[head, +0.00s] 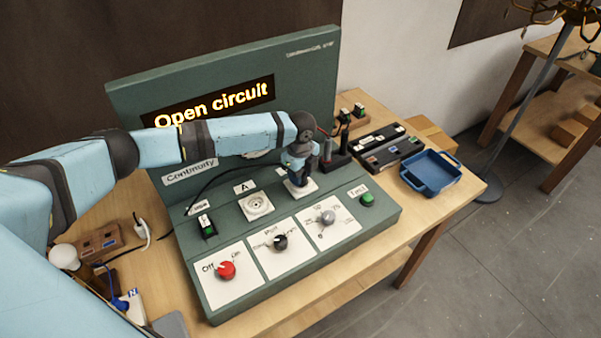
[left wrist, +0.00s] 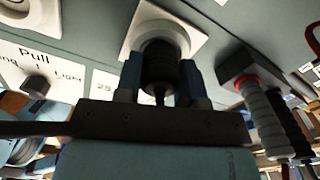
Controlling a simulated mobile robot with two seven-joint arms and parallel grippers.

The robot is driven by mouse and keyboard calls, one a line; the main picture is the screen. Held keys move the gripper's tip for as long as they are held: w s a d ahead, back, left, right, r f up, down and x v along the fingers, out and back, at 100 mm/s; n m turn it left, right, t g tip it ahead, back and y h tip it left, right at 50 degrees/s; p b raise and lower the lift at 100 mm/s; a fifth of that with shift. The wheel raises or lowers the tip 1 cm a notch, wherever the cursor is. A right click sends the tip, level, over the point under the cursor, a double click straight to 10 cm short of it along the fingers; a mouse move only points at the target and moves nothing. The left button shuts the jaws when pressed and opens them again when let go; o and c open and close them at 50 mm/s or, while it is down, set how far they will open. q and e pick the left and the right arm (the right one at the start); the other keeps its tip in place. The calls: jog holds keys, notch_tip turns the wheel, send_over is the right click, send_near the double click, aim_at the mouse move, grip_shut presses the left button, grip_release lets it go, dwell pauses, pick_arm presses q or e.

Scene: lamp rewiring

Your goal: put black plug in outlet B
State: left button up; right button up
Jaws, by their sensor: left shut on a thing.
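My left gripper (head: 298,168) points down over the white outlet plate (head: 301,190) to the right of outlet A (head: 257,206). That plate's label is hidden by my arm, and by its place beside A I take it as outlet B. In the left wrist view my fingers (left wrist: 160,88) are shut on the black plug (left wrist: 160,62). The plug's front end is at the round white socket (left wrist: 158,32) and lined up with it. I cannot tell how deep it sits. My right gripper is out of view.
The green test bench has a red knob (head: 226,270), a black knob (head: 280,242), a grey knob (head: 327,217) and a green button (head: 367,200). Red and black probes stand in a holder (head: 333,163) close to my gripper's right. A blue tray (head: 431,176) lies farther right. The display (head: 212,103) reads "Open circuit".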

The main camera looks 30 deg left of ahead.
pick_arm(q)
jog(key=shift+f, duration=0.4)
jog(key=o, duration=1)
notch_tip(320, 180, up, 4)
jog(key=p, duration=0.3)
jog(key=shift+p, duration=0.35)
notch_tip(320, 180, up, 10)
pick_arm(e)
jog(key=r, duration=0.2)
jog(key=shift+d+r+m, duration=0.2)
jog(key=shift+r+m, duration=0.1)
pick_arm(q)
jog(key=shift+f, duration=0.1)
